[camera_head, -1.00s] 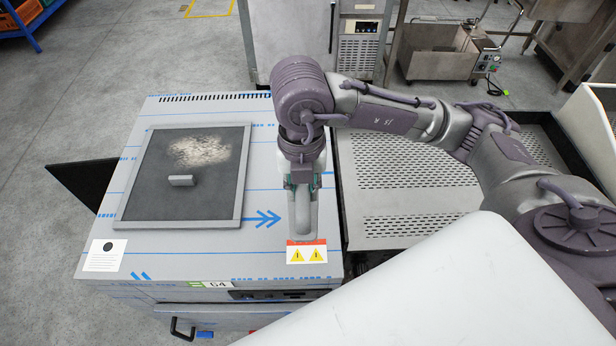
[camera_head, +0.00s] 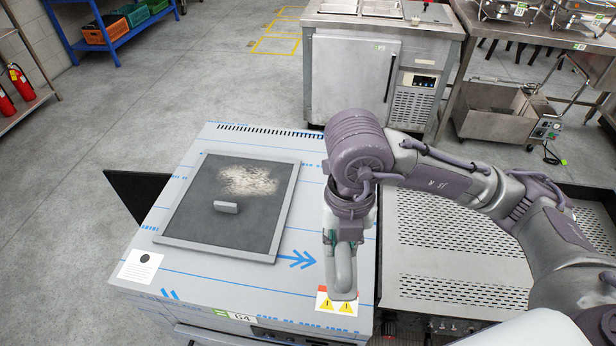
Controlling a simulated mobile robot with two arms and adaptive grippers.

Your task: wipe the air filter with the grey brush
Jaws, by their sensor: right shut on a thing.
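The air filter (camera_head: 187,222) is a dark square panel with a grey frame, lying flat on top of a steel machine. A pale dusty patch (camera_head: 248,181) covers its upper right part, and a small grey block (camera_head: 226,207) stands near its middle. My right gripper (camera_head: 342,246) points down to the right of the filter, over the machine's front right corner. It is shut on a grey rounded thing, which looks like the grey brush (camera_head: 343,274). The gripper partly hides the brush, and its bristles cannot be made out. My left gripper is not in view.
The steel machine top (camera_head: 200,280) is bare around the filter, with blue printed lines and a warning label (camera_head: 323,303). A perforated steel surface (camera_head: 450,245) lies to its right. A dark panel (camera_head: 135,188) sticks out at its left. A steel cabinet (camera_head: 350,78) stands behind.

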